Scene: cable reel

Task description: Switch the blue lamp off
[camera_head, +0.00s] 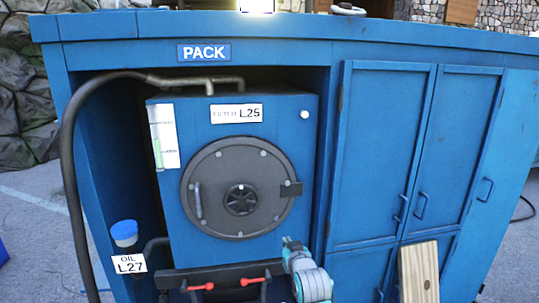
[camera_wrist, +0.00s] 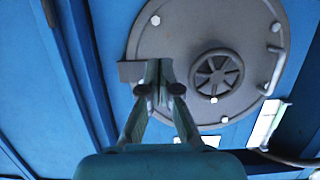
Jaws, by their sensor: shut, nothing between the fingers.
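I cannot make out a blue lamp or its switch for certain in either view. A bright glowing thing (camera_head: 256,5) is cut off by the top edge of the head view, above the cabinet; its colour looks whitish yellow. My gripper (camera_wrist: 159,78) is shut and empty in the wrist view, its fingertips in front of the rim of a round grey door (camera_wrist: 190,45). My teal and grey arm shows at the bottom of the head view, below and right of that door (camera_head: 240,160).
The blue cabinet (camera_head: 385,160) labelled PACK fills the head view. Its bay holds a blue filter unit (camera_head: 310,180) labelled L25. A thick black hose (camera_head: 68,160), red-handled valves (camera_head: 256,279), a blue-capped oil vessel (camera_head: 124,232) and a wooden board (camera_head: 419,272) stand around it.

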